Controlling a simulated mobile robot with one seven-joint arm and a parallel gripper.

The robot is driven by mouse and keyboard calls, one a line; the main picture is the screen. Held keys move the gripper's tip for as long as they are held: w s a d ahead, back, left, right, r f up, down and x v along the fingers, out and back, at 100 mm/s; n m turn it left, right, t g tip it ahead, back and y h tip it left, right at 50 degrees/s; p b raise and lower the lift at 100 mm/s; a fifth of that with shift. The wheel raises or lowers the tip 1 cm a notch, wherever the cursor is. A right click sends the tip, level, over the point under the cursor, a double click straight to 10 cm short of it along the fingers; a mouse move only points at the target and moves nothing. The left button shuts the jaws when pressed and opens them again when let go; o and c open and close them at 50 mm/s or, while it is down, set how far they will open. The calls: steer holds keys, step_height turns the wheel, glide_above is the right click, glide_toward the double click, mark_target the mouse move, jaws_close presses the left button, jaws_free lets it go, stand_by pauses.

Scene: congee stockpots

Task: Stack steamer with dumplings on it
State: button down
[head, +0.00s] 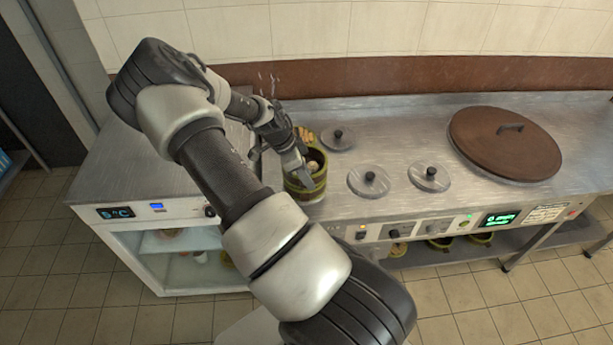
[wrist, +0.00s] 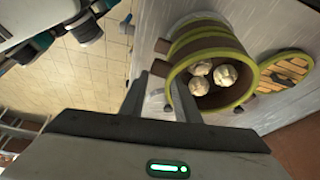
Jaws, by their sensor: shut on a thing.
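A round brown steamer with green bands (wrist: 208,45) holds three white dumplings (wrist: 222,76) in the wrist view. In the head view the steamer (head: 306,187) is at the counter's front left, partly covered by my gripper (head: 296,164). My gripper (wrist: 163,82) is shut on the near side of the steamer's wall; the exact contact is partly hidden.
Small round lids with black knobs (head: 369,181), (head: 429,177), (head: 338,139) lie on the steel counter to the right. A big brown lid (head: 505,143) is farther right. A fridge cabinet (head: 145,228) stands at left; its top is mostly clear. A tiled wall closes the back.

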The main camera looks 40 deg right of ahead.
steer(key=shift+f+b, duration=0.5)
steer(key=shift+f, duration=0.15)
steer(key=c, duration=1.6)
jaws_free()
steer(key=p+v, duration=0.6)
steer(key=v, duration=0.5)
steer(key=shift+s+r, duration=0.1)
